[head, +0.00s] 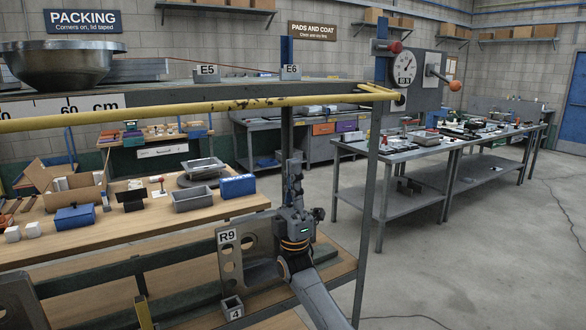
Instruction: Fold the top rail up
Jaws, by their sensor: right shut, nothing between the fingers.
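The yellow top rail (200,110) runs across the front of the rack's top shelf, with chipped paint. Its right end meets a short yellow piece (380,92) by the corner post. The rail lies a little below and in front of the shelf's dark edge. My right gripper (293,165) is below the rail, near its right part, with fingers pointing up. It is shut and empty, and looks apart from the rail; the depth between them is hard to tell. My left gripper is not in view.
A metal bowl (58,65) stands on the top shelf at left. The rack's grey right post (367,200) stands beside my right arm. A grey plate marked R9 (236,255) is just left of my gripper. Open floor (480,240) lies to the right.

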